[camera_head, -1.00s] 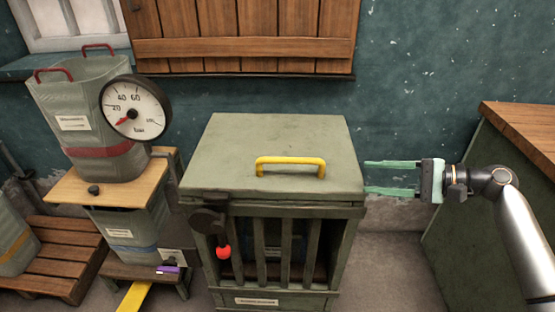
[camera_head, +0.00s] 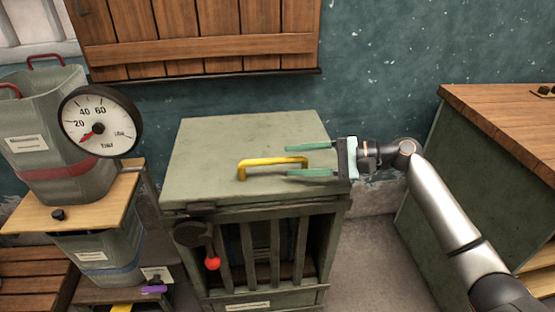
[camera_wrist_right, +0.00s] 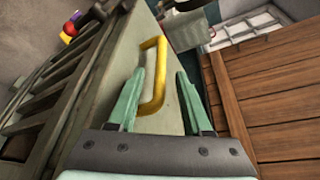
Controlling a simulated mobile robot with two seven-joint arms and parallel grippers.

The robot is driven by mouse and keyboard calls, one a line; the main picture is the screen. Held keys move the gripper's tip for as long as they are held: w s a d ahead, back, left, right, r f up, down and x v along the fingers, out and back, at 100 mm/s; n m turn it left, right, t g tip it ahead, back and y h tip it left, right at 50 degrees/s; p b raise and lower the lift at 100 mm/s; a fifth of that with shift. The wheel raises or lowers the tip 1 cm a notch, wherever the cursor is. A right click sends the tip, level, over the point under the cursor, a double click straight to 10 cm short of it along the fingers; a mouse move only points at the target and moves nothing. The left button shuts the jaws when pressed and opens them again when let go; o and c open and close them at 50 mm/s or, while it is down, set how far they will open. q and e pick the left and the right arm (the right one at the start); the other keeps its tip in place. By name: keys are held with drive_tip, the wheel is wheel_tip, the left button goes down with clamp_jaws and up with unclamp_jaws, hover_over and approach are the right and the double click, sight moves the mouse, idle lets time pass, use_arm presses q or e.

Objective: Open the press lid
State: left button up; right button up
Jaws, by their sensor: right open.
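The press is a grey-green box with slatted front. Its flat lid (camera_head: 215,145) lies closed on top, with a yellow bar handle (camera_head: 262,162). My right gripper (camera_head: 288,160) reaches in from the right over the lid, its green fingers open and pointing left at the handle's right end. In the right wrist view, the yellow handle (camera_wrist_right: 153,75) stands ahead between the two open fingers (camera_wrist_right: 155,85), which do not close on it. Whether the fingers touch the handle I cannot tell. A dark latch lever with a red knob (camera_head: 212,264) hangs at the press's front left. My left gripper is not in view.
A round gauge (camera_head: 100,122) and a grey bucket (camera_head: 40,140) on a wooden shelf stand at the left. A wood-topped counter (camera_head: 500,110) stands at the right. Wooden shutters (camera_head: 200,45) hang on the wall behind the press.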

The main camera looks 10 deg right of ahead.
sight(286, 161)
drive_tip(key=shift+x, duration=2.4)
drive_tip(key=shift+d, duration=0.1)
clamp_jaws()
